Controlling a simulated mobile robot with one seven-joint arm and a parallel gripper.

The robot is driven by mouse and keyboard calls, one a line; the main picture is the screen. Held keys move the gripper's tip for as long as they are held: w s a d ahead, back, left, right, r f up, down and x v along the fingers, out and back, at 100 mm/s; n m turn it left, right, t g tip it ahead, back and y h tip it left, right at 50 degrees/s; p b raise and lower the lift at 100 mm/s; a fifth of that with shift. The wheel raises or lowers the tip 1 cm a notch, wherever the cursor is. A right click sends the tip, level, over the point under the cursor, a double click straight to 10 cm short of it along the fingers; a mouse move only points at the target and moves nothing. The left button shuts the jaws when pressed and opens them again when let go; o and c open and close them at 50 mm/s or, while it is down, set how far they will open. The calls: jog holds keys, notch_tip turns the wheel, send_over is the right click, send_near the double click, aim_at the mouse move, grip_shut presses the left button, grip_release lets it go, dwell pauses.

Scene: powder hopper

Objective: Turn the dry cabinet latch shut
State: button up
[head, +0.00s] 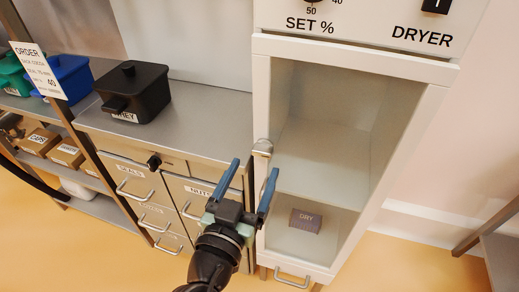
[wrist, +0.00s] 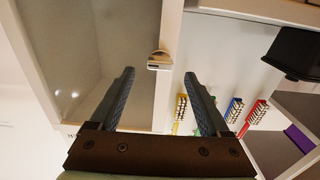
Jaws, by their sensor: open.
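The dry cabinet (head: 261,95) is a tall cream unit with a shelf inside, below a panel marked DRYER. Its small metal latch (head: 263,147) sits on the left front upright; in the wrist view the latch (wrist: 158,60) shows as a pale rounded piece. My gripper (head: 254,168) is open, with its blue fingers spread and nothing between them. The fingertips lie just below the latch in the head view. In the wrist view the latch lies just beyond the gap between the fingertips (wrist: 159,73). I cannot tell whether a clear door covers the cabinet front.
A box marked DRY (head: 306,221) sits low in the cabinet. A metal counter (head: 190,110) with a black lidded bin (head: 135,92) stands to the left, above labelled drawers (head: 145,185). A handle (head: 292,277) is at the cabinet bottom. Open floor shows at lower right.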

aim_at(260, 155)
jog(key=x, duration=0.5)
jog(key=shift+p, duration=0.3)
grip_shut()
